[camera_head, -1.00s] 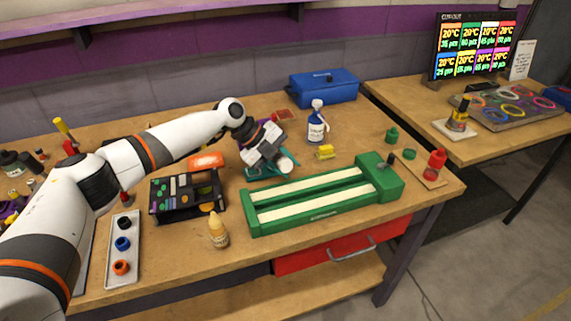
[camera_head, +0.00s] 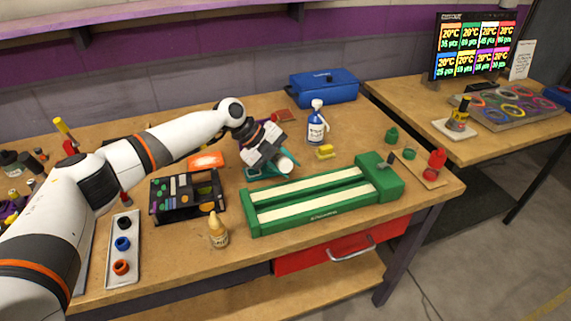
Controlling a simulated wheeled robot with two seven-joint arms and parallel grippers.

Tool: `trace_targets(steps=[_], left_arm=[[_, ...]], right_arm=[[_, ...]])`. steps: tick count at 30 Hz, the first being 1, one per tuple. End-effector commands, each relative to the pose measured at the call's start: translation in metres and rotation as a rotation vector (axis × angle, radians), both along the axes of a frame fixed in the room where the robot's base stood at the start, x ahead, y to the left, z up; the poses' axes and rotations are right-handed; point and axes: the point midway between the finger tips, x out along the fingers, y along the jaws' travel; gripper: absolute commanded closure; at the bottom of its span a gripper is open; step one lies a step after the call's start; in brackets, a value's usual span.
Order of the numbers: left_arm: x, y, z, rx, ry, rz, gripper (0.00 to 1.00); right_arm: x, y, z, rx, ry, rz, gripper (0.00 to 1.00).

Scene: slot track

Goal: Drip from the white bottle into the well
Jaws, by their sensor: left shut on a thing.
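My left gripper (camera_head: 275,157) is shut on the white bottle (camera_head: 285,164), which is tilted with its round white end showing to the right. Most of the bottle is hidden by the gripper. I cannot make out the well as a separate thing, nor any drop. My right gripper is not in view.
A blue-and-white spray bottle (camera_head: 316,128) and a yellow block (camera_head: 325,152) stand behind the track. A cream dropper bottle (camera_head: 218,232) stands in front. A black parts box (camera_head: 187,194) and a grey tray (camera_head: 123,250) lie left. A red bottle (camera_head: 435,165) stands right.

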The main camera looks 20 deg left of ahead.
Motion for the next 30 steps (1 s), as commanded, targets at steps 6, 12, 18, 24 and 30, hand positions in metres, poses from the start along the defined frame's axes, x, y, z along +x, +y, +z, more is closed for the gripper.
trace_targets(steps=[6, 12, 18, 24, 30], left_arm=[[0.000, 0.000, 0.000, 0.000, 0.000, 0.000, 0.92], [0.000, 0.000, 0.000, 0.002, -0.004, 0.000, 0.92], [-0.002, 0.000, 0.002, 0.096, -0.143, -0.005, 0.92], [-0.001, 0.000, 0.002, 0.204, -0.302, -0.001, 0.92], [0.000, 0.000, 0.000, 0.225, -0.336, 0.000, 0.92]], right_arm=[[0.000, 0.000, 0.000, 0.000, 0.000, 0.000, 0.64], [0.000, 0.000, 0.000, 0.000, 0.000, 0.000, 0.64], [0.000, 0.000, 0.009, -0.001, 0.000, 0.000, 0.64], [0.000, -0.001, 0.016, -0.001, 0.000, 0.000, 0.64], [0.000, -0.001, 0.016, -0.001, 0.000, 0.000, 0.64]])
